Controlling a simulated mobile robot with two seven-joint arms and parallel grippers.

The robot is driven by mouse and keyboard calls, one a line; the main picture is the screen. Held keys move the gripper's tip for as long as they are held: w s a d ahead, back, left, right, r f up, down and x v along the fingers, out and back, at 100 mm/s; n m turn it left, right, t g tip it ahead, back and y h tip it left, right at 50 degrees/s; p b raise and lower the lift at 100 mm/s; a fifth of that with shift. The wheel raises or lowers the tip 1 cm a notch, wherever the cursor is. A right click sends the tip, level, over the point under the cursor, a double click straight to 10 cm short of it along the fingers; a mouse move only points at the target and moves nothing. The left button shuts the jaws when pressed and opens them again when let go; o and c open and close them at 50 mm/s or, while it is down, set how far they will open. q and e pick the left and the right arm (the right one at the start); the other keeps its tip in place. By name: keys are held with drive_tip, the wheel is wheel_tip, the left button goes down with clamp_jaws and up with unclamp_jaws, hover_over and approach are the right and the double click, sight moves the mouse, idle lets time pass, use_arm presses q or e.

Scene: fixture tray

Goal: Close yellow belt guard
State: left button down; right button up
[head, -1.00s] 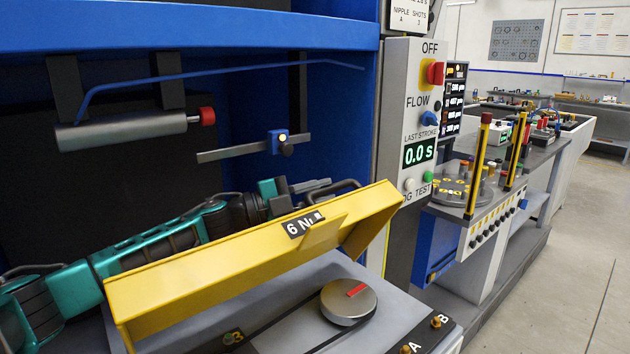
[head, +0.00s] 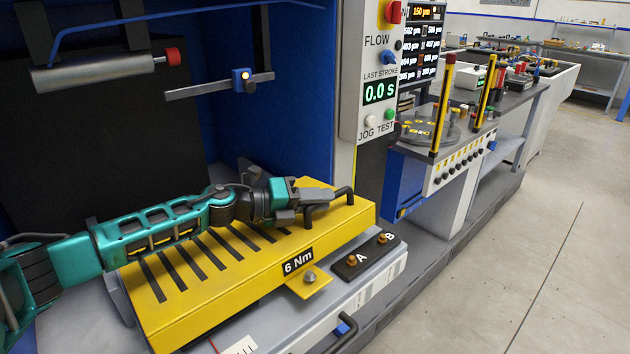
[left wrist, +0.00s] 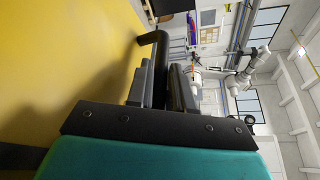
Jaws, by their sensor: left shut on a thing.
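The yellow belt guard (head: 240,268) lies down over the grey machine base in the head view, with dark slots on its top and a "6 Nm" label on its front. A tab with a bolt sticks out at its front edge. My left gripper (head: 308,200) is at the guard's far right part, shut on the black handle (head: 328,204). The left wrist view shows the handle (left wrist: 152,38) running between the fingers (left wrist: 162,85), with the yellow guard surface (left wrist: 65,70) beside them. The pulley and belt are hidden under the guard. My right gripper is not in view.
Bolts A and B (head: 372,252) sit on a dark block right of the guard. A control panel (head: 378,75) with a red knob stands behind it. A grey cylinder (head: 95,74) hangs at the upper left. Open floor (head: 540,230) lies at the right.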

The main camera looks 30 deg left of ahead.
sight(260, 238)
use_arm(q)
drive_tip(key=shift+s+d+f+m+y, duration=0.15)
drive_tip(key=shift+f+m, duration=0.1)
drive_tip(key=shift+f, duration=0.25)
drive_tip(key=shift+w+d+f+m+y, duration=0.1)
drive_tip(key=shift+f+m, duration=0.1)
drive_tip(key=shift+f, duration=0.35)
drive_tip(key=shift+s+d+f+m+y, duration=0.15)
drive_tip(key=shift+f+m, duration=0.1)
drive_tip(key=shift+f, duration=0.35)
drive_tip(key=c, duration=1.1)
unclamp_jaws()
drive_tip(key=shift+s+a, duration=0.1)
drive_tip(key=shift+a, duration=0.1)
drive_tip(key=b+v, duration=0.2)
drive_tip(key=v, duration=0.8)
drive_tip(key=shift+r+v, duration=0.25)
drive_tip(key=shift+v, duration=1.05)
